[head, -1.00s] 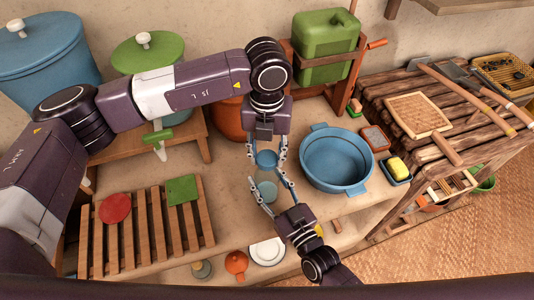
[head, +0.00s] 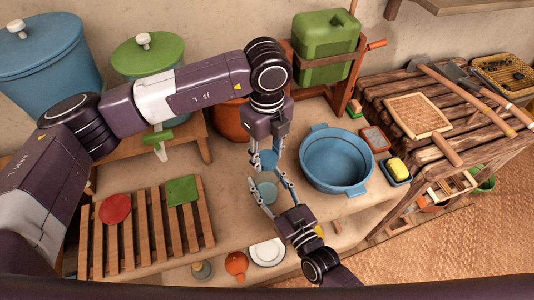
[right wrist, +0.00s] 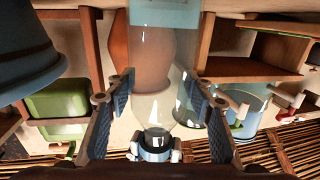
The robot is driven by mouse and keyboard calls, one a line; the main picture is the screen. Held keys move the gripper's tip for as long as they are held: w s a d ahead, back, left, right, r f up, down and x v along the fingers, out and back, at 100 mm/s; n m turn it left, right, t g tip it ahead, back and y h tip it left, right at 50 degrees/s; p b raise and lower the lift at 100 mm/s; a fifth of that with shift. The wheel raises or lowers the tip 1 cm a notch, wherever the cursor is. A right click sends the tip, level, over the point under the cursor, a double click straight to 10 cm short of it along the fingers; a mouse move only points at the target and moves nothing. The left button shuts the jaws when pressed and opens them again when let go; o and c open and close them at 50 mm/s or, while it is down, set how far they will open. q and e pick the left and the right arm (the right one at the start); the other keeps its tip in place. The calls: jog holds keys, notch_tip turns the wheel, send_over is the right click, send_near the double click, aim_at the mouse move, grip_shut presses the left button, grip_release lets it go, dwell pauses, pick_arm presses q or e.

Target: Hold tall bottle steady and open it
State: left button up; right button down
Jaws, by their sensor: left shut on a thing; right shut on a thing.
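The tall bottle (head: 267,191) stands upright at the middle of the counter, seen from above in the head view. My left gripper (head: 268,168) comes down from above and is shut on its blue top (head: 269,159). My right gripper (head: 267,181) reaches in from the front, its fingers either side of the bottle, shut on it. In the right wrist view, which looks upside down, the clear bottle body (right wrist: 153,108) stands between my right gripper's blue-padded fingers (right wrist: 153,112). Its neck is at the bottom, where my left gripper (right wrist: 155,152) surrounds it and partly hides the top.
A blue basin (head: 336,184) stands close to the right. A slatted wooden rack (head: 128,238) lies at left with a red disc and green square. A white plate (head: 267,252) and orange container (head: 236,263) sit near the front edge. A green jerrycan (head: 325,45) is behind.

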aim_at(267, 158)
pick_arm(q)
jog(key=shift+r, duration=0.25)
jog(key=shift+r, duration=0.85)
jog(key=shift+r, duration=2)
pick_arm(e)
jog(key=c, duration=0.9)
grip_release()
